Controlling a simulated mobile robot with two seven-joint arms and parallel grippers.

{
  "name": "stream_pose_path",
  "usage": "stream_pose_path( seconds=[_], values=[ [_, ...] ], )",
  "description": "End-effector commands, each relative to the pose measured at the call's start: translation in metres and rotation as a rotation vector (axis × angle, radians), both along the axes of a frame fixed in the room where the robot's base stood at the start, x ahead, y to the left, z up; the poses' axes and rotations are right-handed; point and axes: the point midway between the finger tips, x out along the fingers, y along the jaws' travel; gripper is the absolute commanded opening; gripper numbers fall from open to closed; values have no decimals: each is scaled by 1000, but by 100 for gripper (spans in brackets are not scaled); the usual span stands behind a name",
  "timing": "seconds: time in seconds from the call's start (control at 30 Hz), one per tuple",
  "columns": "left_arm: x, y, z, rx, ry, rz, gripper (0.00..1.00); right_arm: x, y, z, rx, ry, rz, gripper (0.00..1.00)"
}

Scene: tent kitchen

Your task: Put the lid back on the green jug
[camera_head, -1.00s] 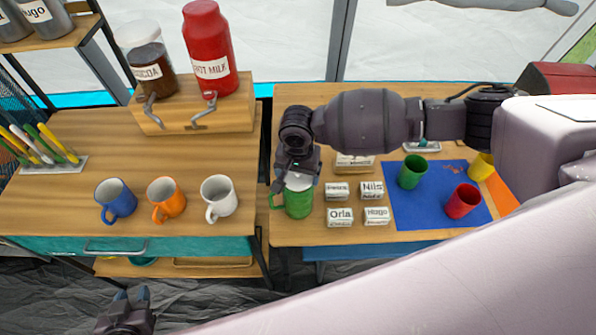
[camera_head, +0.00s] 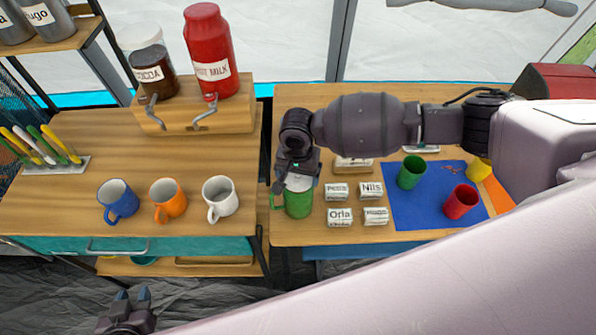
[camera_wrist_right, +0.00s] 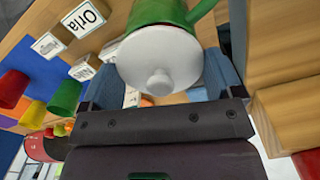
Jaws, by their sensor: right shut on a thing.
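The green jug (camera_head: 298,204) stands upright near the left edge of the right table, its handle to the left. Its white lid (camera_head: 299,184) with a round knob is at the jug's mouth, below my right gripper (camera_head: 297,178). In the right wrist view the lid (camera_wrist_right: 160,58) lies against the end of the green jug (camera_wrist_right: 160,12), between the blue-grey fingers of my right gripper (camera_wrist_right: 163,88), which is shut on it. I cannot tell whether the lid is fully seated. My left gripper (camera_head: 132,296) is low at the bottom left, fingers apart and empty.
White name blocks (camera_head: 340,216) stand close right of the jug. A blue mat (camera_head: 425,205) holds a green cup (camera_head: 411,172) and a red cup (camera_head: 461,201). Several mugs (camera_head: 168,200) stand on the left table, with a gap between the tables.

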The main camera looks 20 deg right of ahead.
Motion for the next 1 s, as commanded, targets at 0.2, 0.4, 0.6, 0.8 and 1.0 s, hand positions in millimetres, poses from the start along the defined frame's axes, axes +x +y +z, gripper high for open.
stream_pose_path(
  seconds=[0.2,0.4,0.6,0.8,1.0],
  values=[
    [2,0,1,-1,-4,-1,37,0,0,0,0,0,0,64],
    [4,-1,2,0,-7,-2,37,0,0,0,0,0,0,64],
    [4,-1,4,0,-7,-2,37,0,0,0,0,0,0,64],
    [3,-1,7,0,-5,-2,37,0,0,0,0,0,1,64],
    [2,0,9,-1,-1,-1,37,0,0,-2,0,0,0,64]
  ],
)
